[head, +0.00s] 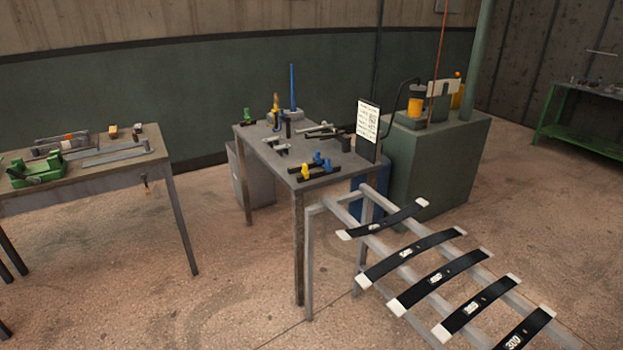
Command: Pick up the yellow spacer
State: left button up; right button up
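A small yellow piece (305,171), which looks like the yellow spacer, stands near the front edge of the middle table (262,153). It is at the left end of a dark bar (328,175) that also bears blue pieces (322,163). At this size I cannot tell whether it sits on the bar or beside it. Neither of my grippers is in view.
A grey rack (312,265) with several black leaf springs (410,257) stands at front right, close to the table. A workbench (90,180) is at left. A green cabinet (440,165) stands behind right. The floor (230,270) between workbench and table is clear.

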aim_at(305, 173)
jog(key=i+j, duration=0.15)
jog(key=i+j+z, duration=0.1)
jog(key=z, duration=0.3)
jog(key=i+j+z, duration=0.2)
jog(key=z, duration=0.25)
jog(key=i, duration=0.05)
